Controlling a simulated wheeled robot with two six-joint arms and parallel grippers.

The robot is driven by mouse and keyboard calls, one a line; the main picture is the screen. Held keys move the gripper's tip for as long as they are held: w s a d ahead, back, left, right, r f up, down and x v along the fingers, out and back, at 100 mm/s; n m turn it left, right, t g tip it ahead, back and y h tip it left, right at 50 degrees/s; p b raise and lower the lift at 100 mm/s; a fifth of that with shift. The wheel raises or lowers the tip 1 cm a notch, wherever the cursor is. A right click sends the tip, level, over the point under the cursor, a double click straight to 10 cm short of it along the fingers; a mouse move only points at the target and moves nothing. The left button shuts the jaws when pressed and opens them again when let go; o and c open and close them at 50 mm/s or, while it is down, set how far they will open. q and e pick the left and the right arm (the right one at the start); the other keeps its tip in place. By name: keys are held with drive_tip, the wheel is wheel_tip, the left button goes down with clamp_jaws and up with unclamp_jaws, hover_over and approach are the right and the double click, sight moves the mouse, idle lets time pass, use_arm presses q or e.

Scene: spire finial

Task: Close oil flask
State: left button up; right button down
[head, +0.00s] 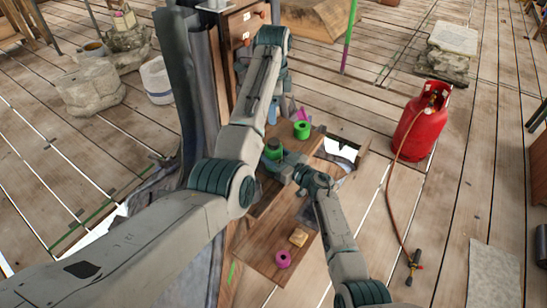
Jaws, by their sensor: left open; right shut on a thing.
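A small dark-green round vessel (273,148), which looks like the oil flask, is at the jaws of my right gripper (283,166). My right gripper comes in from the lower right and is shut on it, above the wooden bench. My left gripper (273,112) is higher in the picture, above the flask and apart from it. It is open, but its fingers are mostly hidden behind my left forearm. A bright green ring-shaped piece (301,129) stands on the bench just right of the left gripper. I cannot make out a separate stopper.
The wooden bench (258,250) holds a magenta ring (283,258) and a tan block (298,237) near its front. A wooden drawer cabinet (240,35) stands behind. A red gas cylinder (420,125) with a hose and torch stands at the right. Plank floor surrounds the bench.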

drive_tip(key=c, duration=0.5)
unclamp_jaws()
drive_tip(key=v, duration=1)
drive_tip(key=shift+s+d, duration=0.3)
